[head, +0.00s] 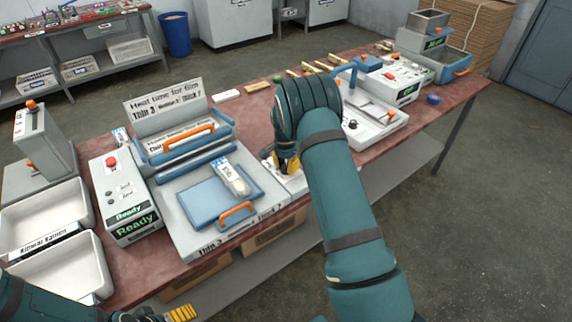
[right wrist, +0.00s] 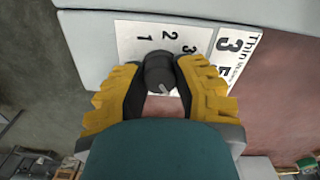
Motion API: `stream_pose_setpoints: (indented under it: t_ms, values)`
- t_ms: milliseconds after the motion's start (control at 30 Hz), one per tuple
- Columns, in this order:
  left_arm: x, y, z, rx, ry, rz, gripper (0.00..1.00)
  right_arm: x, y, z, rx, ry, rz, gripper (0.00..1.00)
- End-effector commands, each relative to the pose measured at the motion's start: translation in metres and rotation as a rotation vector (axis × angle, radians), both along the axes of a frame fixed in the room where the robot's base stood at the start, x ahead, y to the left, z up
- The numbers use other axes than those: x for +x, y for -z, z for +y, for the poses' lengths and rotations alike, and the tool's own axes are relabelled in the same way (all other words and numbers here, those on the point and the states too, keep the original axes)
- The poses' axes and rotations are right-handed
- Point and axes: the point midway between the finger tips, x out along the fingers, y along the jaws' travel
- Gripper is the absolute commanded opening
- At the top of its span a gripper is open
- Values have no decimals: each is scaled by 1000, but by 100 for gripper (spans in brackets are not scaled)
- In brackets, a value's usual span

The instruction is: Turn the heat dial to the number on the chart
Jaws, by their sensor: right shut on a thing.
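The heat dial (right wrist: 158,72) is a dark round knob on a white plate printed with 1, 2 and 3. A pale mark shows on its lower right side. My right gripper (right wrist: 157,88) is shut on the dial, with a yellow finger on each side; in the head view my arm mostly hides the dial. The chart (head: 166,107) stands behind the press (head: 195,215) and reads "Heat time for film", with "Thin 3" legible. Part of a label reading "Thin 3" (right wrist: 236,45) also shows in the right wrist view. My left gripper (head: 180,314) is partly visible at the bottom edge, its opening unclear.
A film packet with a spoon (head: 231,178) lies on the blue pad of the open press. A box with green "Ready" signs (head: 125,195) stands left of it, beside white trays (head: 50,265). Another machine (head: 372,120) stands to the right of my right arm.

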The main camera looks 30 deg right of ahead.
Motion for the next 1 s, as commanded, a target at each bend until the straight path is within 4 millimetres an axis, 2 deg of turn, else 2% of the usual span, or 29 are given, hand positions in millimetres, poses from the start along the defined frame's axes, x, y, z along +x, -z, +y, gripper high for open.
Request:
stream_pose_setpoints:
  t_ms: [1000]
  values:
    - [7, -23, 1, 4, -13, -17, 88, -1, 1, 1, 0, 928, 6, 0]
